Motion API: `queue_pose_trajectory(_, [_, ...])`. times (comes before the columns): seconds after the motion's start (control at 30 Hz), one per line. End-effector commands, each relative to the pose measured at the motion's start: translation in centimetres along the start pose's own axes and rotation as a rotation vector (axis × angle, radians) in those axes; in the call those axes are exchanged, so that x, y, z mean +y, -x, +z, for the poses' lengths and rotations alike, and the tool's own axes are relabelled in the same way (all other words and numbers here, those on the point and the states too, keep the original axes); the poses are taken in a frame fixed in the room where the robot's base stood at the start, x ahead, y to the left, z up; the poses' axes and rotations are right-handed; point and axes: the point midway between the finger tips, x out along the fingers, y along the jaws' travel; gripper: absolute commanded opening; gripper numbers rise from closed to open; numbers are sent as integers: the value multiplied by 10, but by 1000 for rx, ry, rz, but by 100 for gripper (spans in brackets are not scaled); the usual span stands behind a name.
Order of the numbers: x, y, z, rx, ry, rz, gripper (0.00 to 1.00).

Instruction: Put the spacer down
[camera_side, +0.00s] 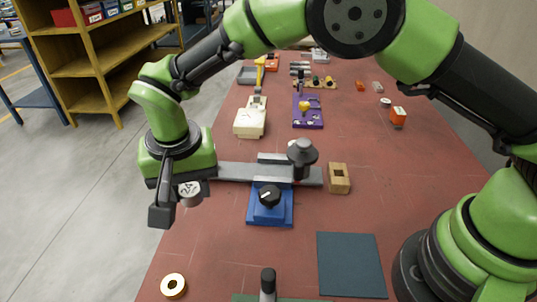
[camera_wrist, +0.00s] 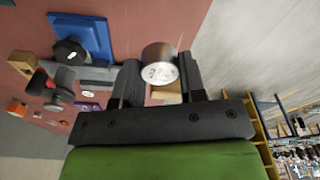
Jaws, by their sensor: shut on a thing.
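The spacer (camera_side: 190,192) is a short silver cylinder with a pale, marked end face. My gripper (camera_side: 183,190) is shut on it, one finger on each side, and holds it in the air near the left edge of the table in the side view. In the wrist view the spacer (camera_wrist: 160,66) sits between the fingertips of my gripper (camera_wrist: 160,80), its marked face towards the camera. I cannot tell its exact height above the table.
A blue fixture (camera_side: 270,214) with a black knob and grey bar stands right of the gripper. A wooden block (camera_side: 339,184), dark mat (camera_side: 350,265) and gold ring (camera_side: 173,286) lie on the red table (camera_side: 215,255). A cream device (camera_side: 250,122) and purple plate (camera_side: 307,116) are farther back.

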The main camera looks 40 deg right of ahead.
Motion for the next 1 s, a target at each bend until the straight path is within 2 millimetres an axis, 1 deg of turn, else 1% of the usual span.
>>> queue_pose_trajectory(0.07, [11, 6, -12, 0, -76, 7, 14])
queue_pose_trajectory(0.17, [36, 20, -35, -2, -251, 25, 14])
queue_pose_trajectory(0.27, [73, 38, -60, -6, -497, 53, 14])
queue_pose_trajectory(0.3, [90, 45, -70, -6, -604, 64, 14])
queue_pose_trajectory(0.37, [116, 56, -81, -7, -763, 84, 14])
queue_pose_trajectory(0.4, [133, 63, -87, -6, -865, 97, 14])
queue_pose_trajectory(0.5, [171, 79, -96, -5, -1099, 125, 14])
queue_pose_trajectory(0.6, [200, 90, -99, -3, -1278, 149, 14])
queue_pose_trajectory(0.7, [218, 96, -100, 0, -1388, 164, 14])
queue_pose_trajectory(0.77, [223, 95, -99, 1, -1425, 171, 14])
queue_pose_trajectory(0.83, [226, 85, -97, 0, -1443, 178, 14])
queue_pose_trajectory(1.0, [226, 52, -93, 0, -1445, 179, 14])
